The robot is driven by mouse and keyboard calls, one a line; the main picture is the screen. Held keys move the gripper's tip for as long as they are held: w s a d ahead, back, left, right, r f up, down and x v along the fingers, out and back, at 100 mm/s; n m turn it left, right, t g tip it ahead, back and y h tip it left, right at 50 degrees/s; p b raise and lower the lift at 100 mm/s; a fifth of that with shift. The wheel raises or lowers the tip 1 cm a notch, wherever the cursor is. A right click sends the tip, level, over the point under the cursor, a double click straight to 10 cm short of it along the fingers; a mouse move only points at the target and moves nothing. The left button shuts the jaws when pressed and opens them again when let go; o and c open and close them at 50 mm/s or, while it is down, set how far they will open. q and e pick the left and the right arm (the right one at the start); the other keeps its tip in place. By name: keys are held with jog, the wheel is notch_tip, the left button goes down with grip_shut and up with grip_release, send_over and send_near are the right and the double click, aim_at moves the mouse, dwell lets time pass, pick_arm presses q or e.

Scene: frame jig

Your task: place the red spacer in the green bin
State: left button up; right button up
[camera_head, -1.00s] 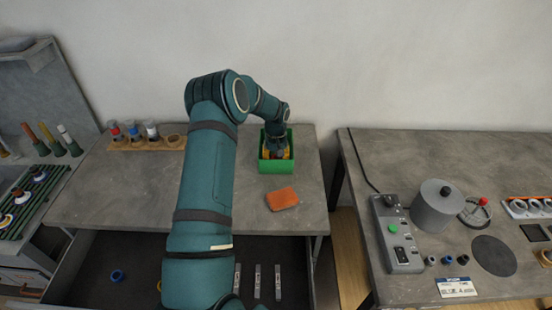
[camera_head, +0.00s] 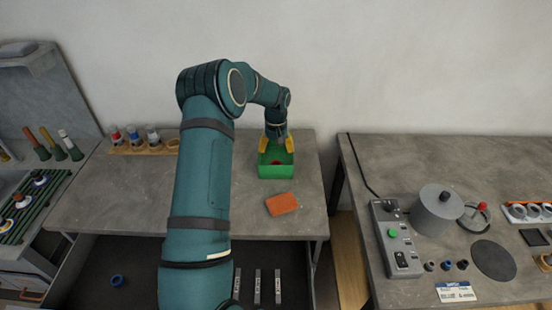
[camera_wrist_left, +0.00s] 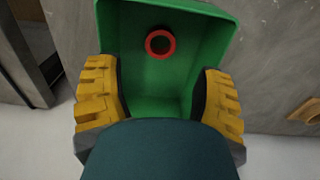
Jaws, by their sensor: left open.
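The green bin (camera_head: 277,170) stands on the grey table near its back right part. The red spacer (camera_wrist_left: 148,47), a small ring, lies inside the bin on its floor in the left wrist view. It also shows as a small red patch in the head view (camera_head: 276,162). My left gripper (camera_head: 277,145) is above the bin with its yellow fingers spread wide. In the left wrist view the fingers (camera_wrist_left: 160,95) are apart, with nothing between them, and the ring lies beyond them. My right gripper is not in view.
An orange-red block (camera_head: 282,204) lies in front of the bin. A wooden rack (camera_head: 140,149) with several capped pieces stands at the back left. An open drawer (camera_head: 185,262) below holds a blue ring (camera_head: 117,281) and metal strips. A second table (camera_head: 350,155) stands to the right.

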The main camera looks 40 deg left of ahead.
aim_at(276, 164)
pick_arm(q)
jog(key=shift+r, duration=2.6)
